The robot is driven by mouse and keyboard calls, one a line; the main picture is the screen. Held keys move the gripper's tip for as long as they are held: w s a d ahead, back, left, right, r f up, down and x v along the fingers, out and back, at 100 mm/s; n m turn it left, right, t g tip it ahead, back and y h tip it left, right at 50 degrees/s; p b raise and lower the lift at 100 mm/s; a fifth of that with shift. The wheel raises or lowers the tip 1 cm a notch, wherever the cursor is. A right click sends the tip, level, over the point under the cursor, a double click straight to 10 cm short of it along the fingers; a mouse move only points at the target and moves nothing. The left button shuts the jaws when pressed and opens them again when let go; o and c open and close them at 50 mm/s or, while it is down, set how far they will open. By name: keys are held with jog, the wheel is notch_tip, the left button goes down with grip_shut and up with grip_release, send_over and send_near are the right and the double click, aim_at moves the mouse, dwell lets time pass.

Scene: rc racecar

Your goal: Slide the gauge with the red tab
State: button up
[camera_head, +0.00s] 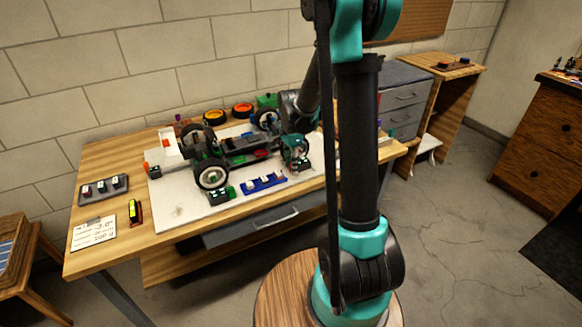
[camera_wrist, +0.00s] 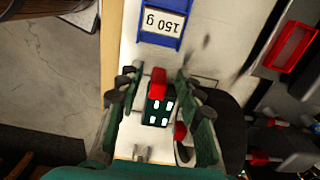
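The gauge is a small dark green block (camera_wrist: 157,112) with white marks, and the red tab (camera_wrist: 158,82) sits at its upper end in the wrist view. My gripper (camera_wrist: 158,88) is open, with one green finger on each side of the gauge and narrow gaps showing beside it. Whether either finger touches it is unclear. In the head view, my gripper (camera_head: 297,150) is low over the right part of the white board, and the gauge is largely hidden there.
A blue holder marked 150 g (camera_wrist: 163,20) lies just beyond the tab; it also shows in the head view (camera_head: 265,182). The car chassis (camera_head: 240,150) with black wheels stands close by. Another small green block (camera_head: 222,192) sits at the white board's (camera_head: 178,212) front edge.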

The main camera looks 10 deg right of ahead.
jog(key=shift+f, duration=0.6)
jog(key=shift+c, duration=0.6)
grip_shut()
